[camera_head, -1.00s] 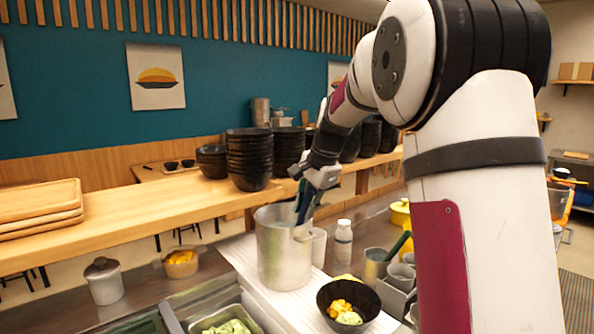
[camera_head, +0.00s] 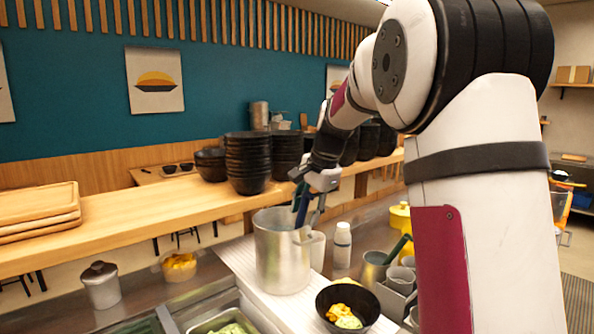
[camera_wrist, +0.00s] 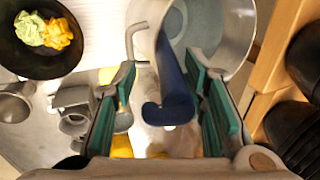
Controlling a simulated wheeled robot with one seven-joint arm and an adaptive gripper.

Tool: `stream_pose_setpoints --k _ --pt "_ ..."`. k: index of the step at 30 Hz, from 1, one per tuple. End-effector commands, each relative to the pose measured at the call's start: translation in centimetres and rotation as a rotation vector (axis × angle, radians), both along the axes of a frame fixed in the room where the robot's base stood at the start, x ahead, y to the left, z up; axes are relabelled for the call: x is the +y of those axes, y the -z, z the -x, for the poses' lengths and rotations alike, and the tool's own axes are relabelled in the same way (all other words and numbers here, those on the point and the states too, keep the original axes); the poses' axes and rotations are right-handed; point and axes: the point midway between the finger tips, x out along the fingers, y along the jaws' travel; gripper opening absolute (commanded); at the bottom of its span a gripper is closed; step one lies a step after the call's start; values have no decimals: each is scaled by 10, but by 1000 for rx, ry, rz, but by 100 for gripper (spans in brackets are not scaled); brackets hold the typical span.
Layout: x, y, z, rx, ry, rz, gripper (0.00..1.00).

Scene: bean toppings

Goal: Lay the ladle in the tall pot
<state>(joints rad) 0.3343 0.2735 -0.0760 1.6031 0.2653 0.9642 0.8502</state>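The tall pot (camera_head: 282,262) is a silver metal cylinder with a side handle, standing on the white ribbed board. In the wrist view its pale inside (camera_wrist: 212,28) shows at the top. The ladle's dark blue handle (camera_wrist: 172,82) has a hooked end and runs down into the pot. In the head view the handle (camera_head: 301,205) leans at the pot's right rim; its bowl is hidden. My gripper (camera_wrist: 162,62) is over the pot's right side. Its teal-padded fingers stand apart on both sides of the handle, with a clear gap on the left.
A black bowl (camera_head: 347,302) with yellow and green food stands in front of the pot. A white bottle (camera_head: 342,245) and metal cups (camera_head: 373,268) are to the right. Stacked black bowls (camera_head: 248,165) line the wooden shelf (camera_head: 120,222) behind.

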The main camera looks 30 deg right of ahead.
Motion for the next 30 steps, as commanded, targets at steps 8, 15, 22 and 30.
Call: stream_pose_setpoints --k 8,15,22,30 --pt "-4 -50 19 -5 0 3 39" --pt "-7 -88 34 -2 1 3 39" --pt "-7 -103 40 0 1 1 39" --pt "-7 -104 41 1 1 1 39"
